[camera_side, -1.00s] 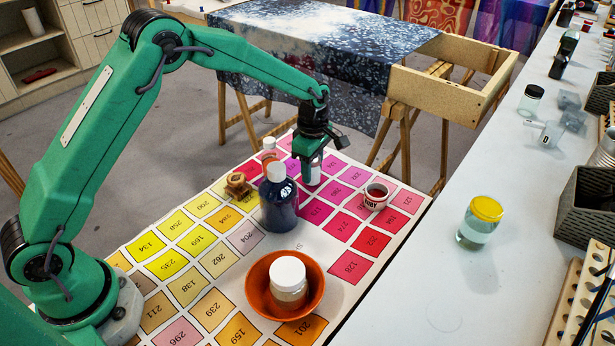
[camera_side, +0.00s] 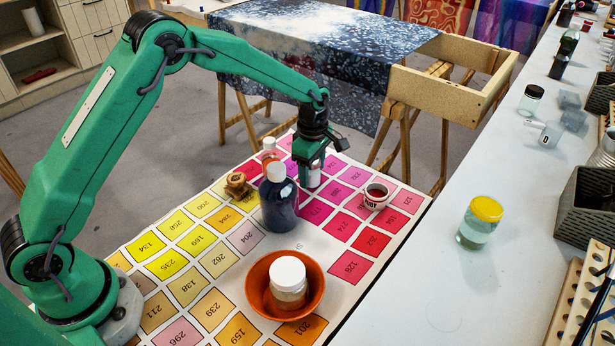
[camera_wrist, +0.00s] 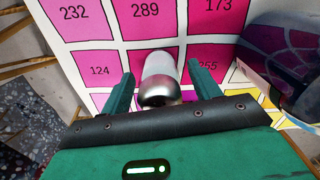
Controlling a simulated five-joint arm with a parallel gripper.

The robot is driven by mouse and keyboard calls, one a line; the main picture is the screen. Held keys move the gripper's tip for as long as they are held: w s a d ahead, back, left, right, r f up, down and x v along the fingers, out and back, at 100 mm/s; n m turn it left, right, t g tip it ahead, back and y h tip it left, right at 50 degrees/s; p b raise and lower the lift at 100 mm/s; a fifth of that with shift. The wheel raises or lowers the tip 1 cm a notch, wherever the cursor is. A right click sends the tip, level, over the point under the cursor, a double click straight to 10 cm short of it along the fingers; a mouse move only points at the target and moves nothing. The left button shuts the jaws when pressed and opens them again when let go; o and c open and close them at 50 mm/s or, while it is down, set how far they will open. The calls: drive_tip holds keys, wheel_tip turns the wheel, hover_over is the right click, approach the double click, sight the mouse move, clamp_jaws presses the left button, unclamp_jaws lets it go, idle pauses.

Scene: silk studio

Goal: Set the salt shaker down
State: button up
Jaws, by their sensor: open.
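The salt shaker is a small pale cylinder with a rounded metal cap. In the wrist view the salt shaker (camera_wrist: 160,68) stands upright on the pink squares of the colour chart, its cap toward me. In the side view the salt shaker (camera_side: 312,179) shows below my gripper (camera_side: 311,170), on the chart behind the dark blue bottle. My gripper is open, with one finger on each side of the shaker. In the wrist view a gap shows between the shaker and the fingers of my gripper (camera_wrist: 161,74).
The dark blue bottle (camera_side: 278,205) stands close in front of the shaker. A wooden stamp (camera_side: 238,186), a pale bottle (camera_side: 269,148), a red-labelled tub (camera_side: 375,197) and an orange bowl (camera_side: 255,294) with a white-lidded jar (camera_side: 288,280) are around.

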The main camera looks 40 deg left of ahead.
wheel_tip(320, 180, up, 12)
drive_tip(key=shift+f, duration=0.1)
drive_tip(key=shift+r, duration=0.2)
idle(0.4)
idle(0.4)
drive_tip(key=shift+s+a+r, duration=0.1)
drive_tip(key=shift+s+r, duration=0.15)
drive_tip(key=shift+r, duration=0.15)
drive_tip(key=s+a+r+m+t, duration=0.1)
drive_tip(key=s+a+r+m, duration=0.1)
drive_tip(key=s+r+m, duration=0.4)
drive_tip(key=s+a+r+m+t, duration=0.25)
drive_tip(key=s+r, duration=0.25)
drive_tip(key=s, duration=0.3)
drive_tip(key=s+a+f+m+t, duration=0.1)
drive_tip(key=s+a+m+t, duration=0.1)
drive_tip(key=s+m, duration=0.9)
drive_tip(key=s+a, duration=0.1)
drive_tip(key=s, duration=0.5)
drive_tip(key=shift+a+f, duration=0.15)
